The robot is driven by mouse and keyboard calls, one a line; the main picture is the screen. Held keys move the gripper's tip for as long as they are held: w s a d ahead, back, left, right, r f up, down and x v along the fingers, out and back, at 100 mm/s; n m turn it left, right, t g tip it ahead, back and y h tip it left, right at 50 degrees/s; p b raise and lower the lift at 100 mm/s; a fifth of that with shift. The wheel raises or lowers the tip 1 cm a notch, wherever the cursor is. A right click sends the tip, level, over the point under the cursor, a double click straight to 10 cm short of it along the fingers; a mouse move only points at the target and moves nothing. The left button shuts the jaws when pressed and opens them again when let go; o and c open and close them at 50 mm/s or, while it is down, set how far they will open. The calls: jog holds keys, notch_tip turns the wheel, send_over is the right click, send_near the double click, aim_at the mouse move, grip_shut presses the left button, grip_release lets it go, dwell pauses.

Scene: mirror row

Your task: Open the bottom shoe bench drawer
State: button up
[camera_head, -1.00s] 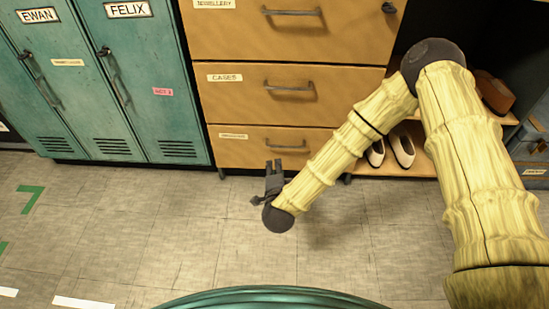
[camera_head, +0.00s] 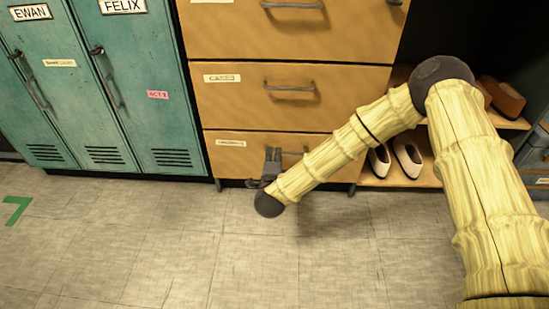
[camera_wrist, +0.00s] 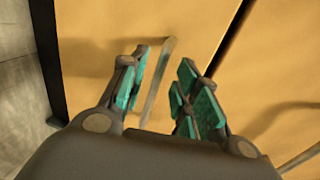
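The wooden unit has a stack of drawers with grey bar handles. Its bottom drawer (camera_head: 232,158) has a small label too blurred to read and looks shut. Its handle (camera_head: 294,153) is partly hidden behind my gripper (camera_head: 272,156), which is at the drawer front. In the wrist view, my gripper (camera_wrist: 163,72) is open, with teal pads apart. The bar handle (camera_wrist: 158,82) shows in the gap between the fingers against the drawer front (camera_wrist: 95,55). I cannot tell whether any finger touches it.
The middle drawer (camera_head: 240,100) above is shut. Teal lockers (camera_head: 130,95) stand to the left. White shoes (camera_head: 407,157) and a brown shoe (camera_head: 503,97) sit on open shelves to the right. The tiled floor (camera_head: 180,245) in front is clear.

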aim_at(274, 153)
jog(key=shift+b+x, duration=0.6)
jog(key=shift+x, duration=1.15)
grip_shut()
